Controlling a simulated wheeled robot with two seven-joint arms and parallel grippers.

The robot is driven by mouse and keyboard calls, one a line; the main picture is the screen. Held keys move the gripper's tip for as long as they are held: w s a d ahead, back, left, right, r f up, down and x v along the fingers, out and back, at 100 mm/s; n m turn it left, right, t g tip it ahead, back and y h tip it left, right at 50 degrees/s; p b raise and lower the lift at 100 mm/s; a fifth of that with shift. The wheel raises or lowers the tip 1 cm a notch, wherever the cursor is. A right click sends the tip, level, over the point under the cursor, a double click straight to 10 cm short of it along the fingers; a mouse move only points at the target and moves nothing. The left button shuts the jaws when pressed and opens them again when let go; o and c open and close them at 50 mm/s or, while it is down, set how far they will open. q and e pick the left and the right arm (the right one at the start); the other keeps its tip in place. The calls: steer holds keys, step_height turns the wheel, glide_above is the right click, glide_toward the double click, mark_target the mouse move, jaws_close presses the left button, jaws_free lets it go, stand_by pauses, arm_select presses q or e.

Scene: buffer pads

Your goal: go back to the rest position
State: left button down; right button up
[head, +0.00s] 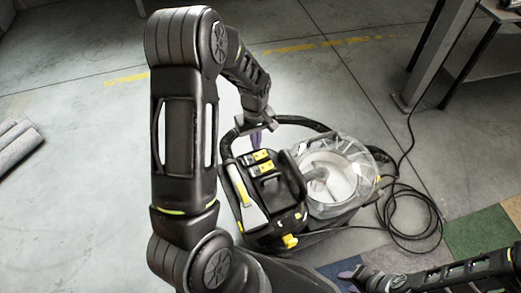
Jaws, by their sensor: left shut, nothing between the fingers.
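My left arm reaches forward through the middle of the head view. Its gripper (255,139) has purple fingertips, points down and is shut and empty. It is above or just behind the black and yellow cleaning machine (268,190); I cannot tell whether it touches the machine. My right gripper (350,274) is at the bottom edge, right of centre, low in the picture. A purple fingertip shows, but I cannot tell whether this gripper is open or shut.
A black cable (440,222) lies coiled on the floor. Coloured carpet tiles (478,232) are at lower right. A metal table leg (432,60) stands at upper right. Grey rolls (17,142) lie at far left.

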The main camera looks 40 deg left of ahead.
arm_select(q)
steer(key=shift+r, duration=0.6)
